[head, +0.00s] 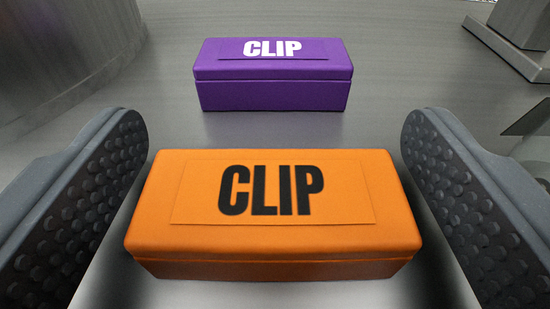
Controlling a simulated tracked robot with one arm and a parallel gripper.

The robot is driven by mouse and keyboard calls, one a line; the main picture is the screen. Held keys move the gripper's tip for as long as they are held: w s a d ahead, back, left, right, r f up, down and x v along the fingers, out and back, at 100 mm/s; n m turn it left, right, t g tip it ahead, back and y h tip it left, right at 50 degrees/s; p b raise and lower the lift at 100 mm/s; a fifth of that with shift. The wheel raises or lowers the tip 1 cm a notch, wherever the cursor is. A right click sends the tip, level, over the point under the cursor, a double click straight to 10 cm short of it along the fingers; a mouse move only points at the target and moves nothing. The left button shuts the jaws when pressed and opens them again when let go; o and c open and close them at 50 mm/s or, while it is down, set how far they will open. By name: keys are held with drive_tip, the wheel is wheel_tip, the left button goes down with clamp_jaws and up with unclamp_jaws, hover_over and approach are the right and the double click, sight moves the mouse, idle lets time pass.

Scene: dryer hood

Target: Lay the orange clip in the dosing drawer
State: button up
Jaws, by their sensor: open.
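The orange clip (272,240) is a box-shaped block with a black CLIP label on top. It rests on the grey metal surface in the near middle of the head view. My gripper (270,175) is open, with one dark studded finger on each side of the orange clip. There is a small visible gap at the left finger and at the right finger. The dosing drawer cannot be made out in this view.
A purple clip (272,85) of similar shape stands behind the orange one. A large curved metal body (60,55) rises at the back left. A grey block on a foot (515,35) stands at the back right. Bare metal surface (410,70) lies between them.

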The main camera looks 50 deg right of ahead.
drive_tip(key=p+v, duration=0.2)
drive_tip(key=v, duration=1)
drive_tip(key=shift+s+f+p, duration=0.25)
drive_tip(key=shift+s+p, duration=0.05)
drive_tip(key=shift+p, duration=0.1)
drive_tip(key=w+a+r+n+t+y, duration=0.25)
drive_tip(key=w+a+r+y, duration=0.2)
drive_tip(key=a+r, duration=0.7)
drive_tip(key=w+a+r+n+t+y, duration=0.3)
drive_tip(key=w+a+r, duration=0.4)
drive_tip(key=r, duration=0.8)
drive_tip(key=s+a+r+n+y, duration=0.1)
drive_tip(key=s+a+r, duration=0.2)
drive_tip(key=s+r, duration=0.2)
drive_tip(key=s+a+r+n+y, duration=0.2)
drive_tip(key=s+a+r, duration=0.2)
drive_tip(key=r, duration=0.6)
drive_tip(key=s+a+r+n+y, duration=0.1)
drive_tip(key=s+a+r+y, duration=0.1)
drive_tip(key=s+a+r, duration=0.2)
drive_tip(key=s+r, duration=0.3)
drive_tip(key=shift+a+r, duration=0.25)
drive_tip(key=shift+r, duration=0.15)
drive_tip(key=s, duration=0.1)
drive_tip(key=s+r, duration=0.1)
drive_tip(key=shift+s+r+n+g, duration=0.25)
drive_tip(key=shift+s+r, duration=0.05)
drive_tip(key=c, duration=0.9)
drive_tip(key=shift+a, duration=0.1)
drive_tip(key=shift+c, duration=0.2)
